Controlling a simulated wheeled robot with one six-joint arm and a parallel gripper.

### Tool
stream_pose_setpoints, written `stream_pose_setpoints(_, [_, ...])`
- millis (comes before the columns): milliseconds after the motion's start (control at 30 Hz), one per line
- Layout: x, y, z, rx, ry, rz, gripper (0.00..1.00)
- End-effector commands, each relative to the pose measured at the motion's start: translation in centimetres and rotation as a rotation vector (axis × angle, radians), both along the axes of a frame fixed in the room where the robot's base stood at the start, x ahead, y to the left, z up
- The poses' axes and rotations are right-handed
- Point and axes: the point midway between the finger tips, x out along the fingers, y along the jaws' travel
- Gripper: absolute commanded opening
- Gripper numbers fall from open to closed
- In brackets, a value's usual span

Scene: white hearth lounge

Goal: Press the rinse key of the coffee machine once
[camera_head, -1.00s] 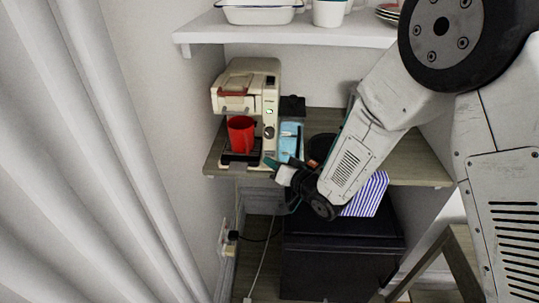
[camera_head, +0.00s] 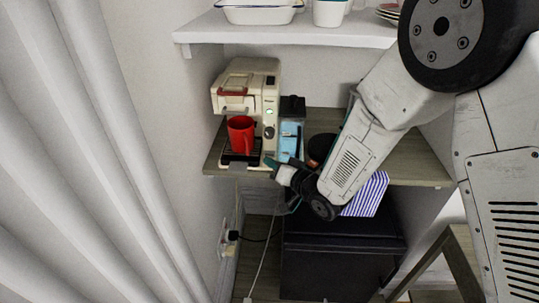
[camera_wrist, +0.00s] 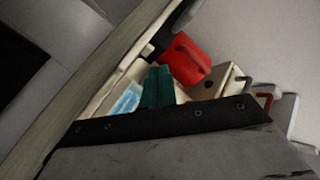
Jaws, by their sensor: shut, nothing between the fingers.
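The cream coffee machine (camera_head: 248,80) stands on the left end of the wooden shelf. Its narrow right front panel has a small lit green spot (camera_head: 270,112) and a dark round knob (camera_head: 269,132). I cannot make out which control is the rinse key. A red cup (camera_head: 240,136) stands on the drip tray. My gripper (camera_head: 269,161) is shut and empty, with teal fingertips low in front of the machine's right side. In the wrist view the shut teal fingers (camera_wrist: 157,87) point toward the machine (camera_wrist: 222,82), with the red cup (camera_wrist: 185,62) beyond. Contact cannot be told.
A blue container with a dark top (camera_head: 291,132) stands right of the machine. A dark bowl (camera_head: 321,147) and a blue-striped cloth (camera_head: 368,194) are behind and beside my arm. A white shelf (camera_head: 300,31) with dishes hangs above. A black box (camera_head: 340,260) is below.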

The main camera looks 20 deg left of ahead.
Motion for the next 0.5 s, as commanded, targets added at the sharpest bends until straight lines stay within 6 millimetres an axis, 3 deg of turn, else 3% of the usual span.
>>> stream_pose_setpoints(500, [0.81, 0.18, 0.02, 0.000, 0.000, 0.000, 0.00])
